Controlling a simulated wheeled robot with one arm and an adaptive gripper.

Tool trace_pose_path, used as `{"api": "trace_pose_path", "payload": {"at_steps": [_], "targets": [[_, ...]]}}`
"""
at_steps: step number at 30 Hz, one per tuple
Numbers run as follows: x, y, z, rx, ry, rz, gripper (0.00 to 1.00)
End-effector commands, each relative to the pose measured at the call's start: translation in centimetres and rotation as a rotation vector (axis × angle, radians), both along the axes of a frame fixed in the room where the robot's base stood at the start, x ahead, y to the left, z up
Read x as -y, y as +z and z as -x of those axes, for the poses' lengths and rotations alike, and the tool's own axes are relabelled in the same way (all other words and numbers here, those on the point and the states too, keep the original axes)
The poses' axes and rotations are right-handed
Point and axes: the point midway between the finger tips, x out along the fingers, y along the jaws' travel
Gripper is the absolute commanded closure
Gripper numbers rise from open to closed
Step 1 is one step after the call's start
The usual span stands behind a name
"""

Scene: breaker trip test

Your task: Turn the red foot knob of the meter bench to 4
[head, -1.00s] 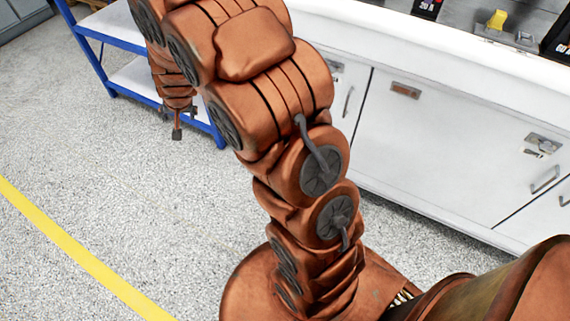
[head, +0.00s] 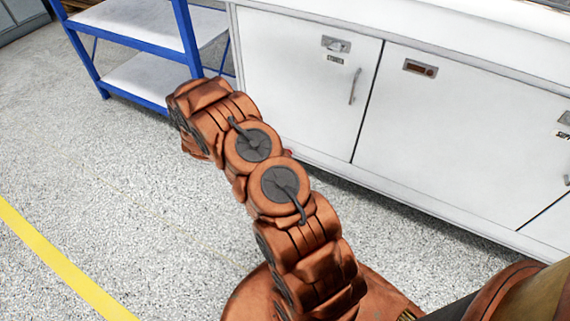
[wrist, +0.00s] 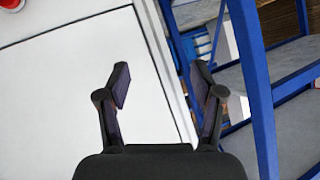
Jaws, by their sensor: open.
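A red knob (wrist: 10,4) shows at the top left corner of the wrist view, on a white face of the meter bench (wrist: 75,90). The knob is cut off by the frame, and its setting cannot be read. In the head view the bench (head: 300,95) stands at the upper right, and my arm covers part of its lower left. My gripper (wrist: 161,82) is open and empty in the wrist view. The knob is up and to the left of its fingers. My gripper is hidden behind my arm in the head view.
A blue-framed shelf rack (head: 183,40) stands just left of the bench. Its blue post (wrist: 252,85) is close to the right finger's side in the wrist view. Speckled floor (head: 110,190) is clear at the left, with a yellow line (head: 60,262).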

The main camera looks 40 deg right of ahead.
Motion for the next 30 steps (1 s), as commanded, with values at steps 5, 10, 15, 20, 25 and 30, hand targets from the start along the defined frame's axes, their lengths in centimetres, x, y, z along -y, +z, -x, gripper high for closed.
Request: {"api": "trace_pose_path", "payload": {"at_steps": [5,10,15,20,25,30], "targets": [[3.3,-7.2,2.6,0.035,-0.105,0.102,0.33],[5.9,-12.3,5.8,0.065,-0.199,0.211,0.33],[7.7,-17.1,9.8,0.084,-0.282,0.327,0.33],[8.7,-20.0,13.2,0.094,-0.338,0.422,0.33],[9.1,-21.2,15.1,0.103,-0.37,0.48,0.33],[9.7,-21.5,15.6,0.103,-0.38,0.497,0.33]]}}
